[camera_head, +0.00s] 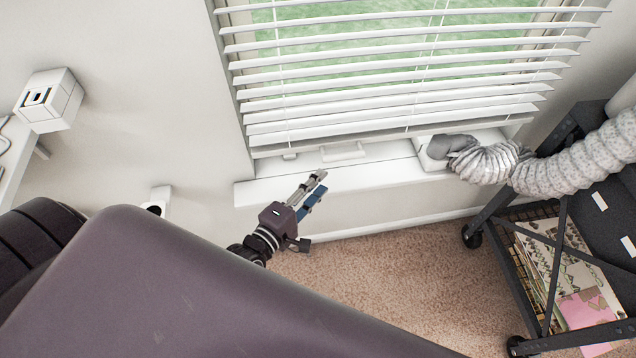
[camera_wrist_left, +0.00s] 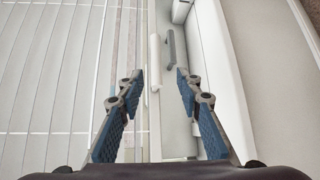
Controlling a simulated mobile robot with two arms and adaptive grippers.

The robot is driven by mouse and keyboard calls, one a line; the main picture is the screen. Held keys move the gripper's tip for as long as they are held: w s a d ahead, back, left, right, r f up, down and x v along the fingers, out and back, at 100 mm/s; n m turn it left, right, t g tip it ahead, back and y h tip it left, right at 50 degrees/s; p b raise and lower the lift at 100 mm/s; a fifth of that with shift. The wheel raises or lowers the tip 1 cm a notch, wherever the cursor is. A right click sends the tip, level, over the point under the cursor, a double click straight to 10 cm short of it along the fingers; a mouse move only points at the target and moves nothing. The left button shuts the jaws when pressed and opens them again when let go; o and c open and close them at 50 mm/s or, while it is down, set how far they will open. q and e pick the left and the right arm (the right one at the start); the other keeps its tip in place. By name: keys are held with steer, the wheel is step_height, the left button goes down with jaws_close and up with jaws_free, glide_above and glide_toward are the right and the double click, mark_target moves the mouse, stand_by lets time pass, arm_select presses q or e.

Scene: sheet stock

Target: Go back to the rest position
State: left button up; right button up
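My left gripper (camera_head: 315,190) is in front of the window sill, below the blinds, in the head view. In the left wrist view its two blue-padded fingers (camera_wrist_left: 158,85) stand apart with nothing between them. Beyond the fingertips are a white handle (camera_wrist_left: 154,60) and a grey handle (camera_wrist_left: 171,46) by the window frame, apart from the fingers. My right gripper is not in view. A large dark part of my own body hides the lower left of the head view.
White blinds (camera_head: 400,75) hang over the window, above the sill (camera_head: 330,180). A white ribbed hose (camera_head: 560,165) runs to the sill's right end. A black wheeled cart (camera_head: 550,270) stands at the right. Carpet (camera_head: 400,280) lies clear between. A white box (camera_head: 50,100) is at the left.

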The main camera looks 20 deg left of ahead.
arm_select(q)
steer(key=s+a+f+m+g+y, duration=0.1)
steer(key=s+f+m+g, duration=0.5)
steer(key=f, duration=0.9)
steer(key=s+a+f+m+g+y, duration=0.15)
steer(key=s+f+m, duration=0.25)
steer(key=s+f, duration=0.7)
steer(key=s+f+m+g, duration=0.3)
steer(key=s+f+m, duration=0.2)
steer(key=s+f, duration=0.3)
steer(key=s+a+f+m+g, duration=0.1)
steer(key=s+f+m+g, duration=0.3)
steer(key=s+f, duration=0.4)
steer(key=s+m+y, duration=0.1)
steer(key=s, duration=0.5)
steer(key=shift+a+f, duration=0.3)
steer(key=shift+f, duration=0.1)
steer(key=shift+g, duration=0.25)
